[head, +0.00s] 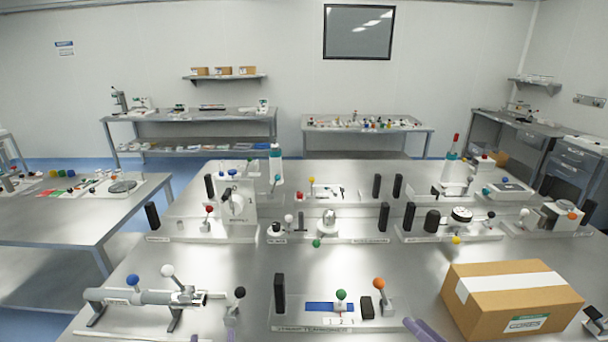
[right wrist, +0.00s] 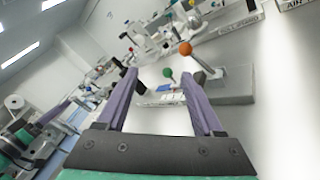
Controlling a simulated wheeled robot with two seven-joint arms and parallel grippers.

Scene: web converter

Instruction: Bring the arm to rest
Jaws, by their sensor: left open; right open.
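My right gripper (right wrist: 160,76) is open and empty in the right wrist view, its two purple fingers spread apart. In the head view only a purple finger of this right gripper (head: 420,330) shows at the bottom edge, in front of a small device with an orange ball knob (head: 379,284). That knob also shows beyond the fingers in the right wrist view (right wrist: 185,48), apart from them. Of my left gripper (head: 195,338), only a small purple bit shows at the bottom edge in the head view, near the grey tube device (head: 140,297). The rest of it is hidden below the picture.
A cardboard box (head: 490,320) stands on the steel table (head: 230,265) at the right. A base with a green ball knob (head: 341,294) and a black post (head: 279,293) lies front centre. Several devices with knobs and posts fill the rows behind. Bare table shows between the rows.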

